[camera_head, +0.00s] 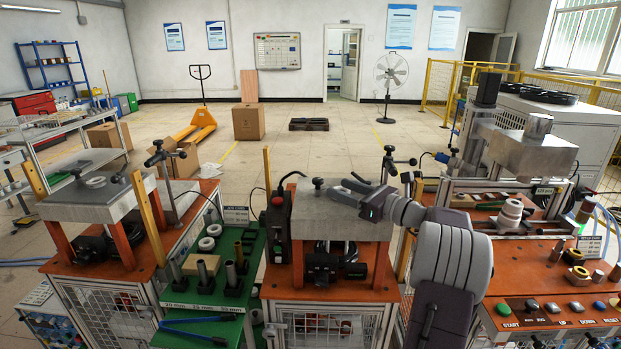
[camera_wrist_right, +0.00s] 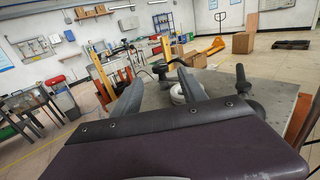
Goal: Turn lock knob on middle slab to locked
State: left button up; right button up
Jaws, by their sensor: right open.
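The middle slab (camera_head: 345,226) is a grey metal plate on orange legs, in the centre of the head view. A dark knob (camera_head: 318,183) stands up near its back left corner. My right gripper (camera_head: 350,187) is open and reaches leftward over the slab's top, close to the right of that knob; contact cannot be told. In the right wrist view my gripper's two fingers (camera_wrist_right: 160,88) are spread above a grey slab (camera_wrist_right: 270,107). My left gripper is out of view.
A green board (camera_head: 205,330) with black stands lies between the benches. On the right are a press (camera_head: 530,150) and a button panel (camera_head: 560,308). A dark upright box (camera_head: 278,226) adjoins the middle slab's left side.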

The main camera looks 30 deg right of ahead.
aim_at(317, 179)
jog(key=shift+w+a, duration=0.15)
jog(key=shift+w, duration=0.1)
jog(key=p+x, duration=0.1)
jog(key=x, duration=0.7)
jog(key=shift+w, duration=0.1)
grip_shut()
jog(key=shift+f+b, duration=0.1)
jog(key=shift+b, duration=0.25)
jog(key=m+h+b, duration=0.2)
jog(key=h+b, duration=0.2)
jog(key=b, duration=0.1)
jog(key=m+t+h+b, duration=0.1)
jog(key=m+h+b, duration=0.2)
jog(key=h+b, duration=0.1)
jog(key=shift+a+f+b, duration=0.1)
jog(key=shift+f+b, duration=0.1)
jog(key=shift+b, duration=0.7)
jog(key=shift+r+m+h+b, duration=0.25)
jog(key=shift+m+h+b, duration=0.3)
jog(key=shift+b, duration=0.2)
jog(key=shift+h, duration=0.25)
